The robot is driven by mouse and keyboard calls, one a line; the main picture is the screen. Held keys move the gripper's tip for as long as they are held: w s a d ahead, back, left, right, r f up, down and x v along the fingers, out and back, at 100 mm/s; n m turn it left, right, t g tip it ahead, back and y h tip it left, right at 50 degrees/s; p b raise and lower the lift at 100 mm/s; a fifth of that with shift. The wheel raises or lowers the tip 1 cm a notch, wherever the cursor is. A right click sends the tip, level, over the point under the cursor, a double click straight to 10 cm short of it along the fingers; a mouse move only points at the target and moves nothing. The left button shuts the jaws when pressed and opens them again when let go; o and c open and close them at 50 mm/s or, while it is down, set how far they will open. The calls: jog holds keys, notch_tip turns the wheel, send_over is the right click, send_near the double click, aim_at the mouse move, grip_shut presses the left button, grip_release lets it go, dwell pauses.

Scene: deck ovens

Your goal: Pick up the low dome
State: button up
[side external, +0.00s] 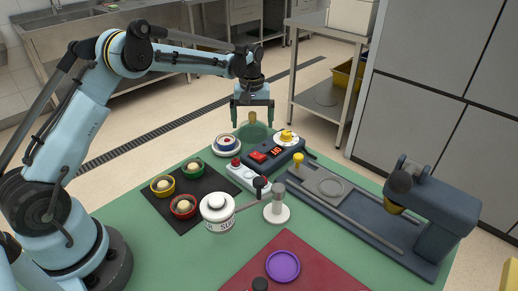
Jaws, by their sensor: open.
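My gripper (252,122) hangs fingers down at the far edge of the green table. Its two fingers are apart, with a small yellowish upright piece (252,117) showing between them. Just below is a dark green rounded shape (254,132), partly behind the control box; whether it is a dome or a bowl I cannot tell. No thing is clearly the low dome. Pale rounded tops sit in a yellow ring (163,186), a green ring (193,169) and a red ring (183,206). Contact between the fingers and anything is not clear.
A dark control box (268,156) with red parts stands close below the gripper, beside a white dish (227,146). A white pot with a handle (217,212) is mid-table. A dark press machine (430,215) stands right. A purple disc (283,266) lies on a red mat (325,277).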

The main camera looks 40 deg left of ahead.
aim_at(254, 115)
jog(key=shift+c, duration=0.3)
jog(key=c, duration=0.5)
jog(key=shift+r, duration=0.45)
jog(key=r, duration=0.2)
jog(key=d+r, duration=0.1)
jog(key=r, duration=0.1)
jog(key=shift+s, duration=0.15)
jog(key=s+d+r, duration=0.4)
jog(key=d+r, duration=0.2)
jog(key=d, duration=0.3)
jog(key=s+a+f, duration=0.2)
jog(key=s+a, duration=0.4)
jog(key=a, duration=0.4)
jog(key=shift+a+f, duration=0.1)
jog(key=shift+f, duration=3.05)
